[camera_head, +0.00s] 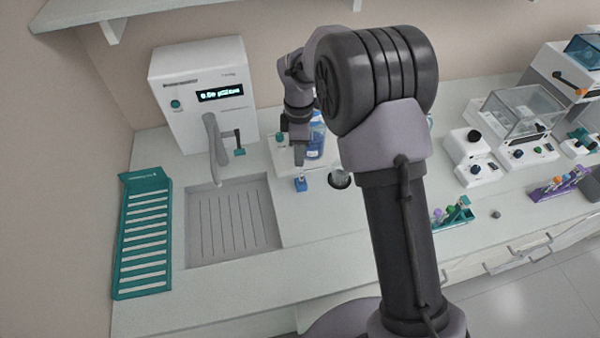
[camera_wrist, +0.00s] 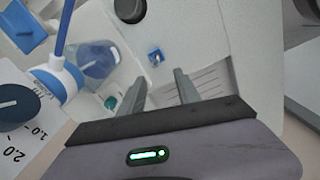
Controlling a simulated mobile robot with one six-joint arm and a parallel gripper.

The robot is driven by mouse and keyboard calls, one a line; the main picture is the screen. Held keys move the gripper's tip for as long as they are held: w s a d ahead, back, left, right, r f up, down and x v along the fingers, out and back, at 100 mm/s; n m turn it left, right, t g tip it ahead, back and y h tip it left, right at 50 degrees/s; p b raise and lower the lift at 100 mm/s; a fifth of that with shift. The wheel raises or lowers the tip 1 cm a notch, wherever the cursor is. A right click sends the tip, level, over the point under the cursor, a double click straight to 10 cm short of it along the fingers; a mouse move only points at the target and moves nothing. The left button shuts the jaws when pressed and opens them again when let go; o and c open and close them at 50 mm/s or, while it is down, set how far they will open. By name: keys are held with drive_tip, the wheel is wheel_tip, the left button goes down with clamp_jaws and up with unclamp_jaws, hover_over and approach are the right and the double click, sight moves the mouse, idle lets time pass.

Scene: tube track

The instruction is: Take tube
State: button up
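My gripper (camera_head: 299,160) points down over the counter in the head view. In the wrist view its two fingers (camera_wrist: 160,80) are apart with nothing between them. A small blue block (camera_head: 300,184) stands on the counter just below the gripper. It also shows in the wrist view (camera_wrist: 155,57), beyond the fingertips and apart from them, with a small pale spot on top. I cannot tell whether that spot is a tube. Small colored caps show in a green rack (camera_head: 455,217) and a purple rack (camera_head: 560,185) at the right.
A blue bottle (camera_head: 316,140) stands behind the gripper, and a dark-rimmed round object (camera_head: 340,179) is right of the block. A sink (camera_head: 275,232) with a tap (camera_head: 213,145) and a teal slatted rack (camera_head: 121,235) lie left. Several instruments stand far right. The front left counter is clear.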

sight(301, 168)
drive_tip(key=f, duration=0.3)
drive_tip(key=f+b, duration=0.1)
drive_tip(key=f, duration=0.3)
drive_tip(key=w+f, duration=0.1)
drive_tip(key=f, duration=0.3)
drive_tip(key=shift+d+b, duration=0.25)
drive_tip(key=shift+b, duration=0.15)
drive_tip(key=shift+s+r, duration=0.1)
drive_tip(key=shift+c, duration=0.6)
clamp_jaws()
